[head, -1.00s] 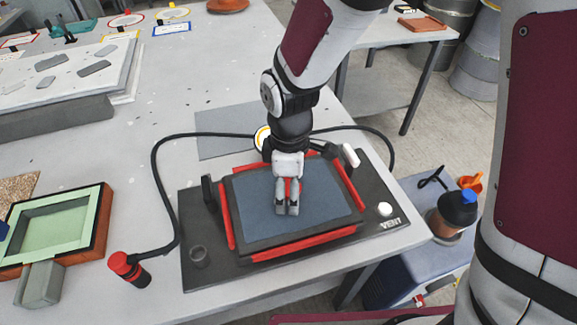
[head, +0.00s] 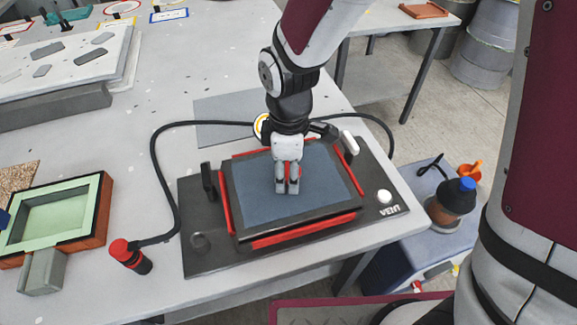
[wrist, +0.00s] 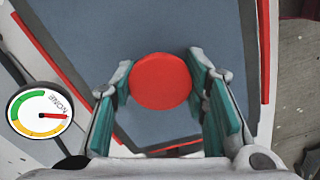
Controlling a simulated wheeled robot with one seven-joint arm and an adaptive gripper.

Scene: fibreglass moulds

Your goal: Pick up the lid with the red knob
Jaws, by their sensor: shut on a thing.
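The lid is a blue-grey panel with a dark edge (head: 250,198), lying flat within red strips on a dark base plate (head: 195,265). Its round red knob (wrist: 161,81) fills the space between my fingers in the wrist view. My gripper (head: 287,187) points down over the middle of the lid, shut on the knob from both sides.
A red-capped handle (head: 128,256) on a black hose lies left of the base. A green mould in a brown frame (head: 100,215) sits farther left. A dial gauge (wrist: 40,113) is near the lid. A white knob (head: 384,196) stands at the base's right.

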